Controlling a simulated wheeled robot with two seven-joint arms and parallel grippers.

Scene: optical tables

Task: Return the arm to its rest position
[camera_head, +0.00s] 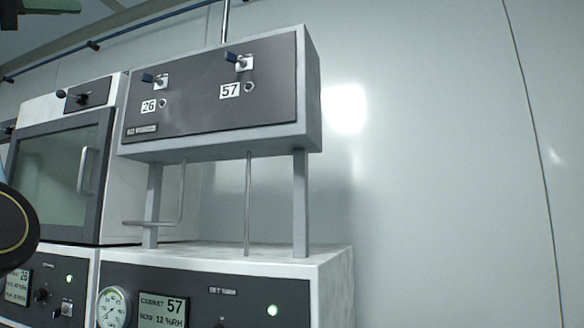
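Neither of my grippers shows in the head view. A dark rounded part with a thin yellow ring (14,228) cuts in at the left edge and looks like a link of my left arm. It covers part of the glass-door cabinet (60,170) behind it. No part of my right arm is visible. Whether either gripper holds anything cannot be seen.
A raised switch box (215,85), with blue-tipped levers labelled 26 and 57, stands on posts above a lower cabinet (225,290) with a gauge and a display reading 57. Another display (17,285) is at lower left. A bare pale wall (430,160) fills the right.

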